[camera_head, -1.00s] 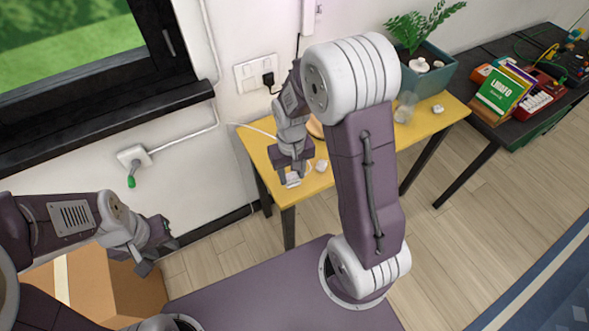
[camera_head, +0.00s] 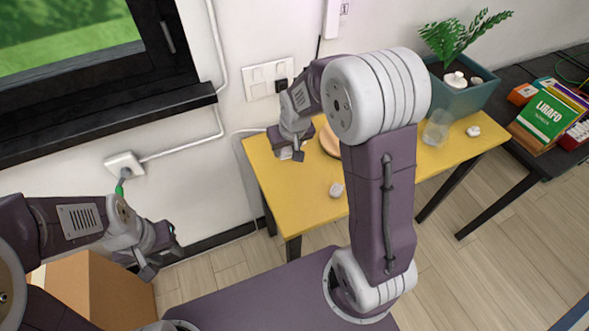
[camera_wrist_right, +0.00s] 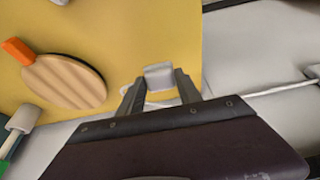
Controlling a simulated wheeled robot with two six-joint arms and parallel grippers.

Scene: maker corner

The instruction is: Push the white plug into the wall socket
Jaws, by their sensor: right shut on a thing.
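My right gripper (camera_head: 290,154) is shut on the white plug (camera_wrist_right: 158,76), which shows between its fingertips in the right wrist view. In the head view the plug is a small pale bit at the fingertips, over the left part of the yellow table (camera_head: 275,190). A white cable (camera_wrist_right: 285,88) runs off to the right in the wrist view. The white wall socket panel (camera_head: 262,72) is behind and above the gripper, apart from the plug. A black plug (camera_head: 282,85) sits at its right end, partly behind my arm. My left gripper (camera_head: 162,260) is open and empty at the lower left.
A round wooden piece (camera_wrist_right: 65,82) and a small white item (camera_head: 337,190) lie on the table. A glass (camera_head: 437,128) and planter (camera_head: 462,92) stand at its right. A cardboard box (camera_head: 85,290) is below my left arm.

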